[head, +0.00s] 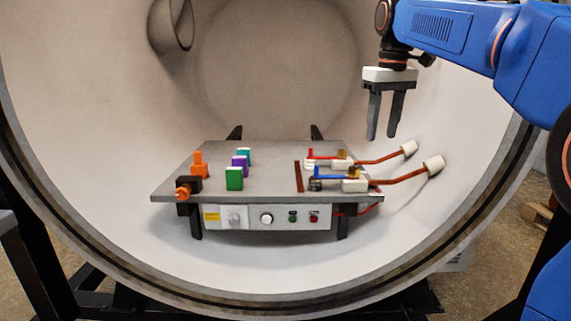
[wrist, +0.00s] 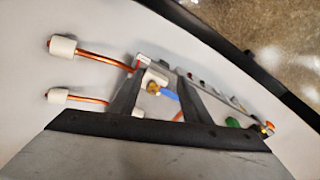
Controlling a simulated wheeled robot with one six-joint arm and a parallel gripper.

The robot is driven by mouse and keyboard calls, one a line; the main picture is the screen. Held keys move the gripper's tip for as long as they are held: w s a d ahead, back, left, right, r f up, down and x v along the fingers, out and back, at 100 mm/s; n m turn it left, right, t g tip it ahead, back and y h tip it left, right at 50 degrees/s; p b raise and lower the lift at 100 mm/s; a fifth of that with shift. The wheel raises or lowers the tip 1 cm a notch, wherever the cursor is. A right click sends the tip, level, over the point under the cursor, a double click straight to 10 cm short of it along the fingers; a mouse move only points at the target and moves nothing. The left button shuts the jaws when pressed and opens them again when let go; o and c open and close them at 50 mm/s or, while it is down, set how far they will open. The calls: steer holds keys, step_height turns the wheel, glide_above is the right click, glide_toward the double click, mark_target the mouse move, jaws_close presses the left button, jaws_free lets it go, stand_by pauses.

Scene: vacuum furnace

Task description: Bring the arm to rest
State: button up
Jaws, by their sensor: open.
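My gripper (head: 383,138) hangs from the blue arm (head: 440,28) at the right inside the round furnace chamber. It points down, with its two dark fingers apart and nothing between them. It is above the right end of the grey table (head: 270,180) and clear of it. In the wrist view my gripper (wrist: 160,82) shows its fingers over the fittings at the table's end, with a blue-handled valve (wrist: 168,93) seen between them. I cannot tell from these frames whether the arm is moving.
Copper pipes with white insulators (head: 433,165) run from the chamber wall to the valves (head: 335,173). An orange piece (head: 198,165), a green block (head: 234,179), a purple block (head: 240,165) and a black fitting (head: 187,187) stand on the table's left. The chamber rim (head: 480,225) curves below the arm.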

steer(key=s+d+f+m+t, duration=0.1)
steer(key=s+d+f+m, duration=0.1)
steer(key=s+f, duration=1.4)
steer(key=s+d+f+m+t, duration=0.2)
steer(key=s+f, duration=1.3)
steer(key=f, duration=0.1)
steer(key=shift+s+d, duration=0.15)
steer(key=shift+s, duration=0.25)
